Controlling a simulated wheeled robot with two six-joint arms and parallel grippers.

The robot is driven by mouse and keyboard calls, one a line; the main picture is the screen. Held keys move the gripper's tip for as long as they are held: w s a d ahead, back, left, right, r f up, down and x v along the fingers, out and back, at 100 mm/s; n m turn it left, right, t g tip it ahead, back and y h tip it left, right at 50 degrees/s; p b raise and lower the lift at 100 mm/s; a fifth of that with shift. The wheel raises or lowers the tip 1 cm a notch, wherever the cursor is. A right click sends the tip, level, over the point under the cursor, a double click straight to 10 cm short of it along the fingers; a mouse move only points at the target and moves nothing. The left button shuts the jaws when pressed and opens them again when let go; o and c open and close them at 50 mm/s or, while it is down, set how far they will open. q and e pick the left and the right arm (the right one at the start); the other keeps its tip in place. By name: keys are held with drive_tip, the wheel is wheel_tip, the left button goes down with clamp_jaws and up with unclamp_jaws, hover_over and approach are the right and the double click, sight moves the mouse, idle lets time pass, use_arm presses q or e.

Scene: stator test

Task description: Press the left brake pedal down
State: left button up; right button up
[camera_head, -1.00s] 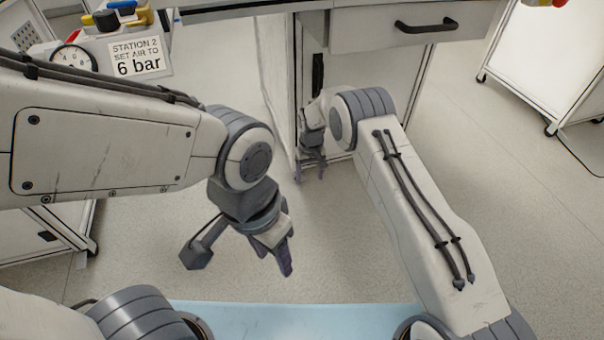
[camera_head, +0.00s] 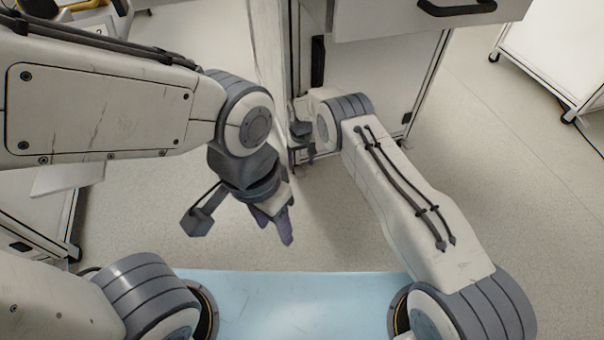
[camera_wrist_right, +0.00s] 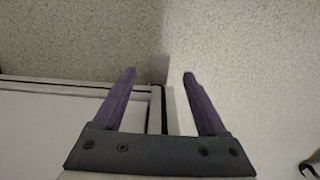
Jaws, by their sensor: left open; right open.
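I cannot make out the left brake pedal for certain in either view. My right gripper (camera_wrist_right: 160,76) is open with two purple fingers and nothing gripped. In the head view the right gripper (camera_head: 302,158) hangs low beside the cabinet, small and partly hidden by its own wrist. My left gripper (camera_head: 280,228) is open and empty, pointing down above bare floor.
A white cabinet (camera_head: 385,75) with a black drawer handle (camera_head: 457,7) stands ahead, close to my right arm. A white cart (camera_head: 565,50) on black casters is at the upper right. Another bench unit is at the left edge. The floor between (camera_head: 490,170) is clear.

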sight(302, 176)
wheel_tip(302, 176, down, 6)
drive_tip(key=b, duration=0.3)
drive_tip(key=shift+f, duration=0.15)
clamp_jaws()
drive_tip(key=t+p, duration=0.1)
drive_tip(key=p, duration=0.2)
drive_tip(key=f+t+p, duration=0.1)
drive_tip(key=p, duration=0.3)
drive_tip(key=shift+s+d+t+y+p, duration=0.2)
drive_tip(key=shift+s+t+y+p, duration=0.1)
drive_tip(key=shift+s+y, duration=0.1)
drive_tip(key=shift+s+a+f+t+y+p, duration=0.15)
drive_tip(key=shift+f+t+y+p, duration=0.15)
drive_tip(key=shift+t+p, duration=0.6)
drive_tip(key=shift+f+p, duration=0.35)
drive_tip(key=shift+p, duration=0.35)
drive_tip(key=shift+f+t, duration=0.15)
drive_tip(key=shift+t, duration=0.25)
